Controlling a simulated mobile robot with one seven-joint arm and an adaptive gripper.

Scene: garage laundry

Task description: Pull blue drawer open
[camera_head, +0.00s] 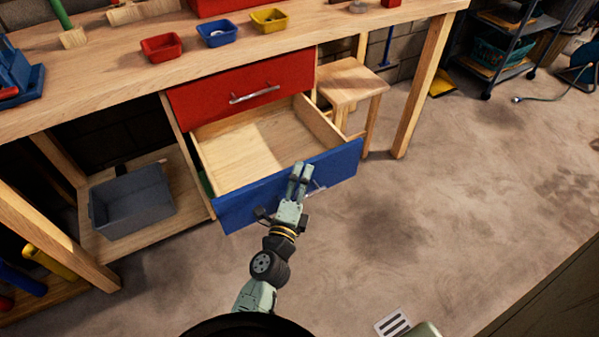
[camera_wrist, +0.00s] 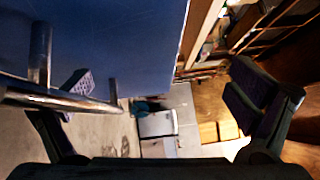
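The blue drawer (camera_head: 240,203) is pulled out from under the workbench, and its bare wooden inside shows. Its front (camera_wrist: 120,40) fills the upper left of the wrist view. Its metal handle (camera_head: 316,188) shows just right of my gripper (camera_head: 298,168) in the head view. In the wrist view the handle (camera_wrist: 65,100) crosses in front of the left finger. My gripper (camera_wrist: 170,100) is open, with its fingers wide apart and nothing between them. I cannot tell whether the left finger touches the handle.
A shut red drawer (camera_head: 240,92) sits above the blue one. A wooden stool (camera_head: 352,82) stands right of the drawers, and a grey bin (camera_head: 133,203) sits on the lower shelf at left. Small red, blue and yellow trays line the bench top (camera_head: 110,84). The floor (camera_head: 430,215) at right is clear.

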